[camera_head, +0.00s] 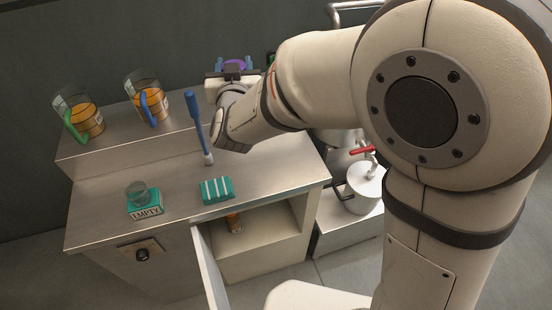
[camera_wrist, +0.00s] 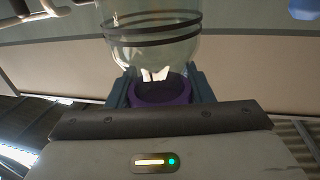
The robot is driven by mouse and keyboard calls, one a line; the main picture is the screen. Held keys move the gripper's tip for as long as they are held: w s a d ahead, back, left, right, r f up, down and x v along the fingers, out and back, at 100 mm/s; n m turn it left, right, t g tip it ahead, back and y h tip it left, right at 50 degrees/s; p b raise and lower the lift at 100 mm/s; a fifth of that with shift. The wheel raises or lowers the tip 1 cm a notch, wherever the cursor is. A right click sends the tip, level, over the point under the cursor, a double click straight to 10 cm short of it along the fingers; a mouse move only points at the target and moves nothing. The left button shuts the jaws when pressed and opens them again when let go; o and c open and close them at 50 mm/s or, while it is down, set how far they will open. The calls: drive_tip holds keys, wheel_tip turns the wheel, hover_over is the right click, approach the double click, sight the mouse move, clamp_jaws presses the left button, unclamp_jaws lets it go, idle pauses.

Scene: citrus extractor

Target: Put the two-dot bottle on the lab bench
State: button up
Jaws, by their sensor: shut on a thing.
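My gripper (camera_head: 235,63) is up behind the raised back ledge in the head view. In the wrist view its blue-grey fingers (camera_wrist: 160,95) are shut on the purple collar (camera_wrist: 163,92) of a clear glass vessel (camera_wrist: 152,45) with two dark bands. No dots show on this vessel, so I cannot tell whether it is the two-dot bottle. The steel lab bench (camera_head: 270,176) stands in front of my gripper.
Two orange-filled jugs (camera_head: 84,119) (camera_head: 148,102) stand on the back ledge. The cupboard door (camera_head: 209,268) is open. The bench's right front is clear.

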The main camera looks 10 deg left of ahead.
drive_tip(key=f+b, duration=0.4)
drive_tip(key=w+f+b, duration=0.1)
drive_tip(key=f+b, duration=0.1)
drive_tip(key=shift+d+f, duration=0.1)
drive_tip(key=shift+f, duration=0.25)
wheel_tip(320, 180, down, 10)
drive_tip(key=shift+r, duration=0.2)
drive_tip(key=shift+f+b, duration=0.15)
drive_tip(key=shift+b, duration=0.2)
drive_tip(key=o, duration=1.5)
drive_tip(key=shift+s, duration=0.1)
drive_tip(key=v, duration=1.1)
drive_tip(key=shift+s+d+b, duration=0.15)
drive_tip(key=shift+s+b, duration=0.2)
drive_tip(key=shift+s, duration=0.05)
